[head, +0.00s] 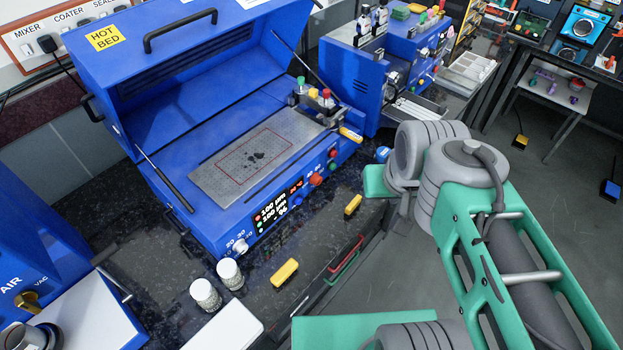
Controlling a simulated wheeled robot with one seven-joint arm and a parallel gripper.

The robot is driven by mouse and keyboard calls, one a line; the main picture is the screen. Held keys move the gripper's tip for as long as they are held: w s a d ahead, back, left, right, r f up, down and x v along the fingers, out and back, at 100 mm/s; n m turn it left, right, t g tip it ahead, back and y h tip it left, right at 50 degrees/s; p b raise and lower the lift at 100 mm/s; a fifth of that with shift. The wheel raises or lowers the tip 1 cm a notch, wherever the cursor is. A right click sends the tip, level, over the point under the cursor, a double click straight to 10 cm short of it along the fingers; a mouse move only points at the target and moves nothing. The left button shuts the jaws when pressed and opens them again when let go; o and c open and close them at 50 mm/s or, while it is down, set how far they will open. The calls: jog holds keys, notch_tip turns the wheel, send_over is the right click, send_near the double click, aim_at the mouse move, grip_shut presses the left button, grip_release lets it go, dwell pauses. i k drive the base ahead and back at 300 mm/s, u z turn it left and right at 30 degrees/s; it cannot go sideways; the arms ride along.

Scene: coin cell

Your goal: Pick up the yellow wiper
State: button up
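Two small yellow blocks lie on the dark speckled counter in front of the blue hot bed machine, one nearer the front (285,272) and one farther right near the counter's edge (353,205). A yellow handle-like piece (350,134) sits at the right end of the hot bed's metal plate. I cannot tell for certain which of these is the yellow wiper. My green and grey arm fills the right side of the head view. My gripper's fingers cannot be made out.
The hot bed (215,222) has its lid raised; dark specks lie on its metal plate (225,178). Two white-speckled jars (205,294) (230,273) stand on the counter at front left. A second blue machine (345,85) stands behind. Open floor (560,215) lies to the right.

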aim_at(352, 208)
jog(key=z, duration=0.05)
jog(key=k, duration=0.5)
jog(key=z, duration=1.3)
jog(key=i, duration=1.2)
jog(key=u, duration=4.4)
